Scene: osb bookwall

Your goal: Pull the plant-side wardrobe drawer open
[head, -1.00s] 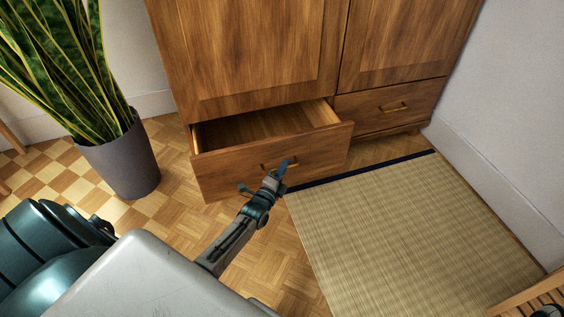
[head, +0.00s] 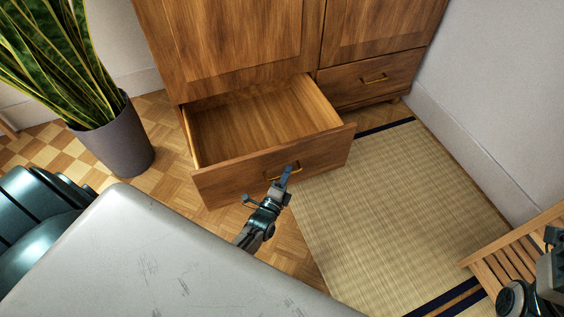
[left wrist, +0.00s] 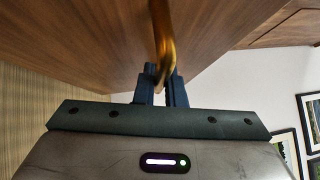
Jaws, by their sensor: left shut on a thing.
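The plant-side drawer (head: 250,172) is the wooden lower-left drawer of the wardrobe (head: 235,40). It stands well open, and its empty inside (head: 255,120) shows. My left gripper (head: 284,180) is at the middle of the drawer front, shut on the brass handle (head: 297,168). The left wrist view shows the handle (left wrist: 162,35) between the two dark fingers (left wrist: 162,85). Part of my right arm shows at the lower right edge of the head view; its fingers cannot be made out.
A snake plant in a grey pot (head: 117,140) stands left of the drawer. The other lower drawer (head: 370,78) is closed. A straw mat (head: 400,200) lies on the floor to the right, with a slatted wooden piece (head: 510,255) at its right edge.

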